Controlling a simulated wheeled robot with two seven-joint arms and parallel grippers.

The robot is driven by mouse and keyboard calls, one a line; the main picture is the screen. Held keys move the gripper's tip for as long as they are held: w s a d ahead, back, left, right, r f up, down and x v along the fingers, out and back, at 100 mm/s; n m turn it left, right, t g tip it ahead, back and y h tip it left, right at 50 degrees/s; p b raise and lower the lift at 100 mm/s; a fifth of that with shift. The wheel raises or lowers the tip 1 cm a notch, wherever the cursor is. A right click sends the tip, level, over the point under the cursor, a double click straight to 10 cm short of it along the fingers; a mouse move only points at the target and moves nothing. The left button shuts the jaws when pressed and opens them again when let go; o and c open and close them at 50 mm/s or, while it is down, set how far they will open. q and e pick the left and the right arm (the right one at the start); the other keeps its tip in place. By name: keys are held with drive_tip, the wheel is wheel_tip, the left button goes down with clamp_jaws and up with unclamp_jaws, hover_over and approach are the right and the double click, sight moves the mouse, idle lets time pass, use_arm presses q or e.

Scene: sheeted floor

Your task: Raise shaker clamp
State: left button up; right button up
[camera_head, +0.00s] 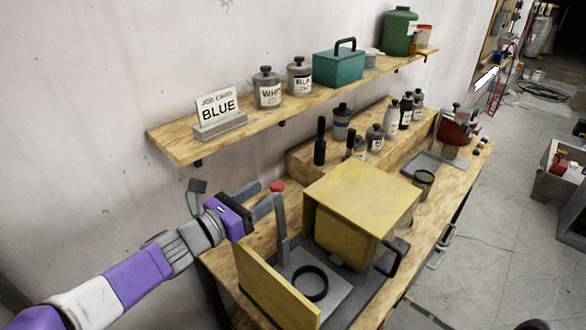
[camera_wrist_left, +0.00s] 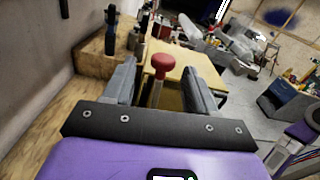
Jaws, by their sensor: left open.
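The shaker is a yellow box (camera_head: 360,200) on the bench, with a yellow panel (camera_head: 275,290) at its front left and a black ring (camera_head: 311,283) on a grey plate. What looks like its clamp is a grey upright lever (camera_head: 282,245) with a red knob (camera_head: 277,187) at its top. My left gripper (camera_head: 270,194) is open at the knob. In the left wrist view, the red knob (camera_wrist_left: 162,63) stands between the spread fingers of my left gripper (camera_wrist_left: 160,72), with space on both sides. My right gripper is not in view.
A wall shelf (camera_head: 180,145) above the bench holds a "BLUE" job card (camera_head: 217,108), grey bottles, a teal box (camera_head: 338,68) and a green canister (camera_head: 399,32). Several bottles stand behind the shaker. A red pot (camera_head: 457,125) sits at the bench's far end.

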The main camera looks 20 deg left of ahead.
sight(282, 183)
use_arm(q)
drive_tip(key=shift+w+d+r, duration=0.15)
drive_tip(key=shift+w+d, duration=0.35)
drive_tip(key=shift+w, duration=0.1)
drive_tip(key=shift+x, duration=2.45)
drive_tip(key=shift+w, duration=0.1)
